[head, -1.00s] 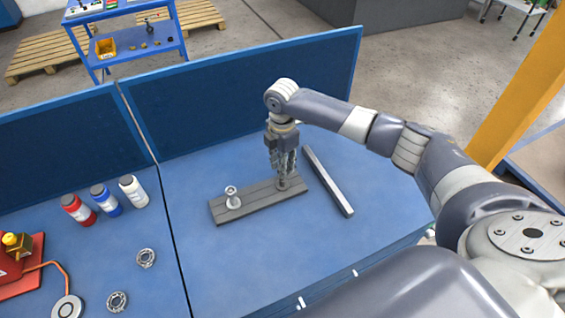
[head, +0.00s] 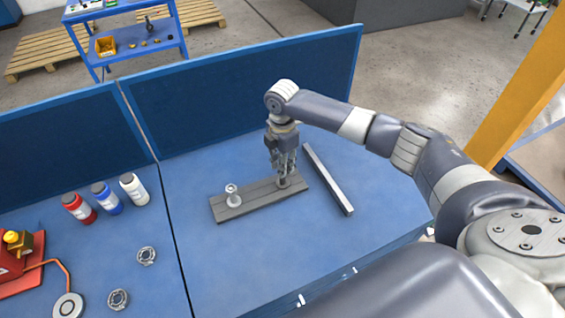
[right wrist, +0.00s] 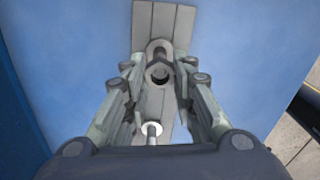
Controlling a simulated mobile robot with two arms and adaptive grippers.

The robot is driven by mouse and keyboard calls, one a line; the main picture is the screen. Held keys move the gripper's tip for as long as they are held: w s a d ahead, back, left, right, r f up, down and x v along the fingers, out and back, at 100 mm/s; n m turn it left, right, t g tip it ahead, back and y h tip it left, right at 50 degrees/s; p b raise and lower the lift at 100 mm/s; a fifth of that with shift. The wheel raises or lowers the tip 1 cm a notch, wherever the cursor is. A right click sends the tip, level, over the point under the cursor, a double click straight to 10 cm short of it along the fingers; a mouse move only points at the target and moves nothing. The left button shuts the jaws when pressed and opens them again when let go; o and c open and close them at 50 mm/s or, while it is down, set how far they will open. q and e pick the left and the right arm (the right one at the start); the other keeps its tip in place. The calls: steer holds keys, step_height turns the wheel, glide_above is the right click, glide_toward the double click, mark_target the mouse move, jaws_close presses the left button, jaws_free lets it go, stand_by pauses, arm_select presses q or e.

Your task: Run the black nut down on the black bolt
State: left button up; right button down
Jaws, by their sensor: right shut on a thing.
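My right gripper (head: 283,176) points down at the right end of a grey grooved plate (head: 251,203). It is shut on the black nut (right wrist: 160,73), a dark grey ring between the fingertips in the right wrist view. The black bolt stands at this end of the plate and is mostly hidden by the fingers and the nut; I cannot tell how far down the nut sits. A silver bolt with a light head or nut (head: 232,194) stands upright at the plate's left end, and also shows in the right wrist view (right wrist: 151,131). My left gripper is not in view.
A grey bar (head: 328,180) lies just right of the plate. Blue panels (head: 240,95) stand behind the table. Red, blue and white bottles (head: 105,198) and two metal rings (head: 147,256) are on the left table. The blue tabletop in front of the plate is clear.

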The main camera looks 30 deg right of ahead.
steer(key=shift+f+p, duration=0.3)
steer(key=shift+f, duration=0.1)
stand_by(0.7)
steer(key=shift+r+m+p, duration=0.25)
steer(key=shift+m+p, duration=0.45)
steer(key=shift+p, duration=0.1)
steer(key=shift+f+m+b, duration=0.25)
steer(key=shift+m+b, duration=0.05)
steer(key=shift+m, duration=0.2)
steer(key=m, duration=0.3)
steer(key=shift+m, duration=0.4)
steer(key=m, duration=1.8)
